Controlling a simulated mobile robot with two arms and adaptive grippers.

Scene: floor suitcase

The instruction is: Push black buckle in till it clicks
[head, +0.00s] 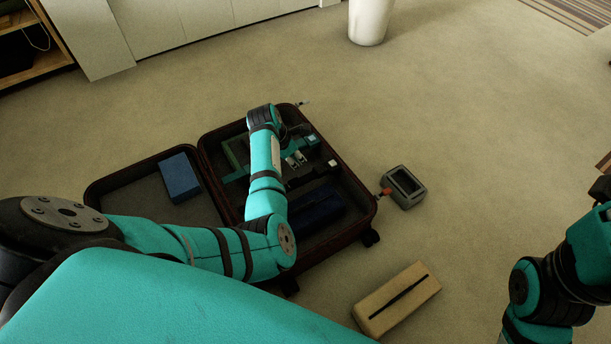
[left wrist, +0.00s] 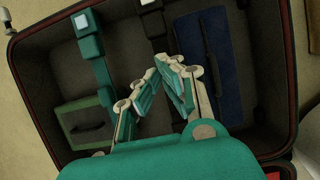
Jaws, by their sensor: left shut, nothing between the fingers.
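The open suitcase (head: 372,212) lies on the floor. Across its right half run two buckle strips. The black buckle (head: 322,173) is a dark bar with a pale square tab; it also shows at the top of the left wrist view (left wrist: 153,24). Beside it is a teal buckle (head: 312,141) with a light square, also in the left wrist view (left wrist: 90,44). My left gripper (head: 297,159) is over these strips, its fingers shut and empty. In the left wrist view the fingertips (left wrist: 163,72) hide part of the black strip; I cannot tell if they touch it.
A dark blue case (head: 316,206) and a green frame (head: 236,152) lie in the suitcase. A blue box (head: 180,177) is in the other half. A grey open container (head: 403,187) and a tan slotted box (head: 397,300) stand on the floor at right.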

